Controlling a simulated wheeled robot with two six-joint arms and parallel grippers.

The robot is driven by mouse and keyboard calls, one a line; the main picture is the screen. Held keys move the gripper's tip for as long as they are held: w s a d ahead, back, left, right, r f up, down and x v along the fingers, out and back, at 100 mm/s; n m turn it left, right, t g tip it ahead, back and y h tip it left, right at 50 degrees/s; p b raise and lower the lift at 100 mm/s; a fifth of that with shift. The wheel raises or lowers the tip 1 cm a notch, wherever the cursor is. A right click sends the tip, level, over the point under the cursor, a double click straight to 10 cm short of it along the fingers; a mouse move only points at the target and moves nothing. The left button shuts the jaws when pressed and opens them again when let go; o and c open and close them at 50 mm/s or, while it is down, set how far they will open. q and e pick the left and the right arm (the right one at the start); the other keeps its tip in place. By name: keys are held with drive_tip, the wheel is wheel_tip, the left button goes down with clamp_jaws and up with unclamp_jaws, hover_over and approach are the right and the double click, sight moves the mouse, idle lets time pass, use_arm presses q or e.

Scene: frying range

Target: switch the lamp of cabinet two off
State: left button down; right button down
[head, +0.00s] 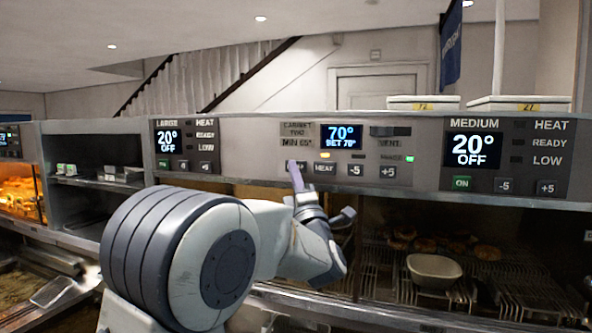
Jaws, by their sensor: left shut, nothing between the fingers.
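The cabinet two control panel (300,146) is in the middle of the head view. Its display (342,136) reads 70° with SET 70° beneath. A row of buttons runs below: the leftmost (303,168) is partly covered by my gripper, then HEAT (325,169), -5 (356,170) and +5 (388,171). A yellowish light (325,155) and a green light (409,159) are lit on the panel. My left gripper (296,170) is shut and empty, its tip in front of the leftmost button; I cannot tell whether it touches. My right gripper is not in view.
The LARGE panel (185,170) is to the left and the MEDIUM panel (470,185) to the right. Below is a dim cabinet with wire racks (390,278), several baked pieces and a pale bowl (434,268). Boxes (520,103) stand on top at right.

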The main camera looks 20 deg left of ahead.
use_arm(q)
drive_tip(key=s+b, duration=0.4)
drive_tip(key=s, duration=0.2)
drive_tip(key=shift+a, duration=0.1)
idle(0.4)
drive_tip(key=w+d+f+m+g+h+b, duration=0.1)
drive_tip(key=d+f+m+g+h, duration=0.1)
drive_tip(key=d+f+m+h, duration=1.2)
drive_tip(key=s+d+f+m+g+h, duration=0.4)
drive_tip(key=s+d+f+m+g, duration=0.5)
drive_tip(key=f, duration=0.4)
drive_tip(key=s+a+f+m+g+y, duration=0.1)
drive_tip(key=s+a+f+m+g, duration=0.1)
drive_tip(key=s+f, duration=0.3)
drive_tip(key=s+a+f+m+g+y+b, duration=0.1)
drive_tip(key=s+f+m+g, duration=0.3)
drive_tip(key=s, duration=0.8)
drive_tip(key=s+a+f+m+g+y, duration=0.2)
drive_tip(key=s+a+f+m+g, duration=0.1)
drive_tip(key=s+f, duration=0.3)
drive_tip(key=s+m, duration=0.1)
drive_tip(key=s, duration=0.1)
drive_tip(key=shift+s+g+b, duration=0.3)
drive_tip(key=shift+b, duration=0.05)
